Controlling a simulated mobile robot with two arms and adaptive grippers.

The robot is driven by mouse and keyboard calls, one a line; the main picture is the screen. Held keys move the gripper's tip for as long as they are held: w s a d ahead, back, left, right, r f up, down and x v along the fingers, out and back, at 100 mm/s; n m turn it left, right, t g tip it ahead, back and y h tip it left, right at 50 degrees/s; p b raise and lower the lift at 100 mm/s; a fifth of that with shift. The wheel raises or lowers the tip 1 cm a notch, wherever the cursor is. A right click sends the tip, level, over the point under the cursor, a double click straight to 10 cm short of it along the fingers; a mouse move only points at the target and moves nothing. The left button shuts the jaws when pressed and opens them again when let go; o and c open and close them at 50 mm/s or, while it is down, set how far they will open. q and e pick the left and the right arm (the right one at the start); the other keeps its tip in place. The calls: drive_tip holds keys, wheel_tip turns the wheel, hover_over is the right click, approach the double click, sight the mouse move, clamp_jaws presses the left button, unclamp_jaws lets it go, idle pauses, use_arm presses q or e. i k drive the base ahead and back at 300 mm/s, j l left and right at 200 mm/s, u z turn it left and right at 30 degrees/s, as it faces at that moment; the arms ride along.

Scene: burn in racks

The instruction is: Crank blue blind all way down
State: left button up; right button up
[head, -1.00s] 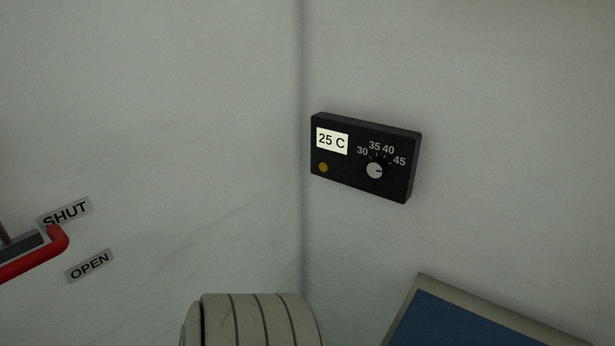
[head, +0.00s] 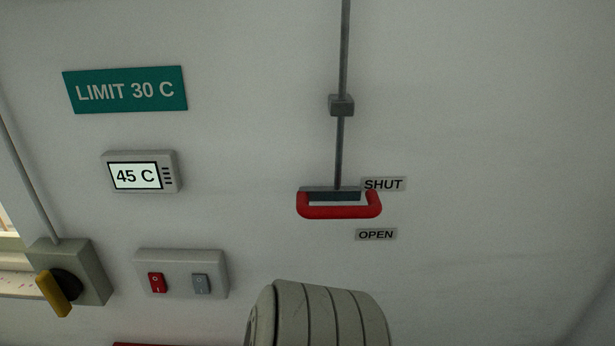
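The blue blind does not show in this view. At the left edge a grey-green box (head: 93,268) on the wall carries a black round hub and a yellow handle (head: 53,294), which points down. A thin grey rod (head: 27,182) runs up from this box along the wall. I cannot tell from this view what the handle drives. Neither of my grippers is in view.
A red pull handle (head: 340,211) hangs on a vertical rod (head: 343,60), level with the SHUT label (head: 383,184) and above the OPEN label (head: 376,235). A 45 C display (head: 140,172), a LIMIT 30 C sign (head: 125,90) and a switch plate (head: 181,288) are on the wall.

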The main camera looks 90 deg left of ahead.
sight(60, 287)
drive_tip(key=u, duration=4.35)
